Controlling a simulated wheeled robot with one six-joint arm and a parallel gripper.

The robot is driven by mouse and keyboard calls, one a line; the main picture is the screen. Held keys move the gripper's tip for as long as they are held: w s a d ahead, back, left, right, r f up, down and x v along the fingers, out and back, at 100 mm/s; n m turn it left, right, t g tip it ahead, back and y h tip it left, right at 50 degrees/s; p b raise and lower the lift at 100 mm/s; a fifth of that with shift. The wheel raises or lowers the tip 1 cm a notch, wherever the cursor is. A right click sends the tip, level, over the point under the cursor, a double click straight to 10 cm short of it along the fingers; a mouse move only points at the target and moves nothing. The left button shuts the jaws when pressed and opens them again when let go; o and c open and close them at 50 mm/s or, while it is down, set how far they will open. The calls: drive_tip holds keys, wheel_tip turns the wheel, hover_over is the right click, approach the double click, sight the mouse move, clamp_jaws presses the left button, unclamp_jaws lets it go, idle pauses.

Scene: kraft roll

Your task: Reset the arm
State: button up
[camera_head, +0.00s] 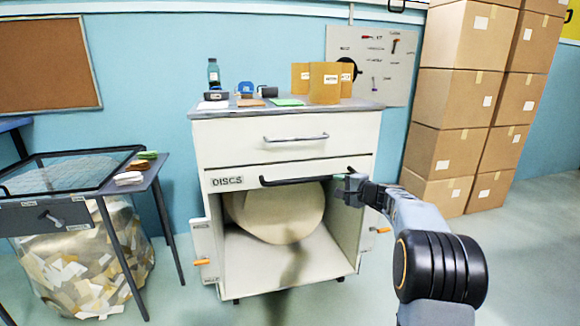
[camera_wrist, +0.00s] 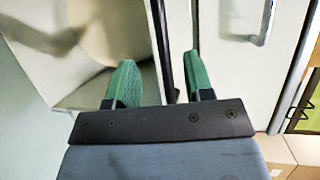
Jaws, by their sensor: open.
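My gripper (camera_head: 350,187) is at the right end of the dark bar handle (camera_head: 305,179) on the white cabinet (camera_head: 292,148). In the wrist view its two green fingers (camera_wrist: 162,82) are spread apart. The dark handle (camera_wrist: 160,45) runs between them, with gaps showing on both sides; I cannot tell whether it touches either finger. My arm reaches in from the lower right. Under the panel labelled DISCS (camera_head: 227,182), the cabinet's lower compartment stands open and holds a large round tan disc (camera_head: 280,213).
Stacked cardboard boxes (camera_head: 448,98) stand right of the cabinet. A bottle (camera_head: 213,75) and brown packets (camera_head: 325,85) stand on the cabinet top. The floor in front looks clear.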

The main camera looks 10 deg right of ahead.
drive_tip(key=s+a+r+n+g+p, duration=0.6)
drive_tip(key=s+a+r+p, duration=0.5)
drive_tip(key=s+r+p, duration=0.45)
drive_tip(key=s+r+n+g+h+p, duration=0.2)
drive_tip(key=s+r+n+h+p, duration=0.1)
drive_tip(key=s+p, duration=0.6)
drive_tip(key=s+d+r+n+g+h+p, duration=0.1)
drive_tip(key=s+r+n+h+p, duration=0.3)
drive_tip(key=s+p, duration=0.6)
drive_tip(key=s+r+g, duration=0.1)
drive_tip(key=s+r, duration=0.1)
drive_tip(key=s, duration=0.2)
drive_tip(key=shift+r+h+p, duration=0.3)
drive_tip(key=shift+h, duration=0.1)
drive_tip(key=shift+s, duration=0.1)
drive_tip(key=shift+c, duration=0.4)
